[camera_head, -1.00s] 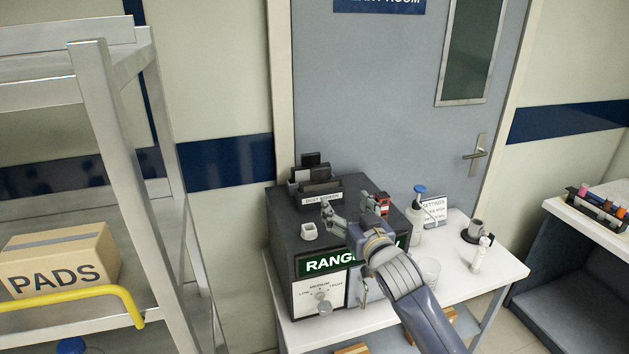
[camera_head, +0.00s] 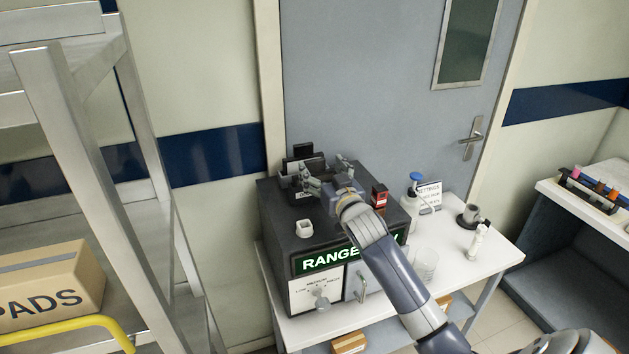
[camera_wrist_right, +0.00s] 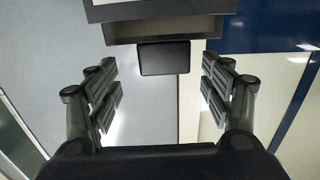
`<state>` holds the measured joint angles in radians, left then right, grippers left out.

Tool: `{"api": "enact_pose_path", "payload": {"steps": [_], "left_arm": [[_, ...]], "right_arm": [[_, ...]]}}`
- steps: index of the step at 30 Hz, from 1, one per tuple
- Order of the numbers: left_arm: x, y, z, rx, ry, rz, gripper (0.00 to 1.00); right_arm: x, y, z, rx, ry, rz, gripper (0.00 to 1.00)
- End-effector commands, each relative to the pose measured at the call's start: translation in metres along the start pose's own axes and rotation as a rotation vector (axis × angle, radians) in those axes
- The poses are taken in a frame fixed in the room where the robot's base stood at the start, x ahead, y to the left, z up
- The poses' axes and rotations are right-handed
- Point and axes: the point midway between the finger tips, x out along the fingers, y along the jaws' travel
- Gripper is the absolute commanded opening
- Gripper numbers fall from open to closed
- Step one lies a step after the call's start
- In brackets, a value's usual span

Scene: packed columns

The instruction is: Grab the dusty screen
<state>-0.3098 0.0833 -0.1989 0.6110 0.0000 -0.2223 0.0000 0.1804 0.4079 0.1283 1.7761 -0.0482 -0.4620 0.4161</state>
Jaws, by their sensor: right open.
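Several dark, flat rectangular screens stand in a dark holder (camera_head: 291,183) on top of the black cabinet. One screen (camera_head: 303,151) rises at the back of the holder; which one is dusty I cannot tell. My right gripper (camera_head: 325,172) is open and empty at the holder's front right, covering part of it and its label. In the right wrist view, a small dark panel (camera_wrist_right: 164,58) shows between and beyond the open fingers, not visibly touched. Larger dark panels (camera_wrist_right: 165,28) lie at the top of that view. My left gripper is not in view.
The black cabinet (camera_head: 275,235) stands on a white table (camera_head: 455,262). A white cup (camera_head: 304,228) and a red-and-black item (camera_head: 379,195) sit on the cabinet. A metal shelf (camera_head: 70,150) is left.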

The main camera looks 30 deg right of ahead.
Motion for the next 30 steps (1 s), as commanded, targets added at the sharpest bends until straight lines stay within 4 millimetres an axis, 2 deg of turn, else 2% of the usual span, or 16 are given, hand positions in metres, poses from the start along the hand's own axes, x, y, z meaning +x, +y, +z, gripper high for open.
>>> {"api": "enact_pose_path", "payload": {"steps": [3,6,12,19,20,26,27,30], "left_arm": [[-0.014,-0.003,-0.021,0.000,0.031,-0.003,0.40],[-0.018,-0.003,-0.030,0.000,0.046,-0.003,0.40],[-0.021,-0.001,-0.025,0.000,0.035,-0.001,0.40],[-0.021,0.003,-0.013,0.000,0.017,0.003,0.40],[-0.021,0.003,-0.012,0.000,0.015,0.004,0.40],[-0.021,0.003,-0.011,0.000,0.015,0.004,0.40],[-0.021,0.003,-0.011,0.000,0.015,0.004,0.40],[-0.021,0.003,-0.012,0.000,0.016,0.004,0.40]], "right_arm": [[0.016,-0.004,-0.005,0.002,0.000,0.000,0.73],[0.028,-0.006,-0.003,0.000,0.001,0.001,0.73],[0.042,-0.006,-0.001,0.000,0.001,0.000,0.73],[0.043,-0.006,0.000,0.000,0.001,0.000,0.73],[0.043,-0.006,0.000,0.000,0.001,0.000,0.71],[0.043,-0.006,0.000,0.000,0.000,0.000,0.26],[0.043,-0.006,0.000,0.000,0.000,0.000,0.21],[0.043,-0.005,0.000,0.000,0.001,0.000,0.21]]}}
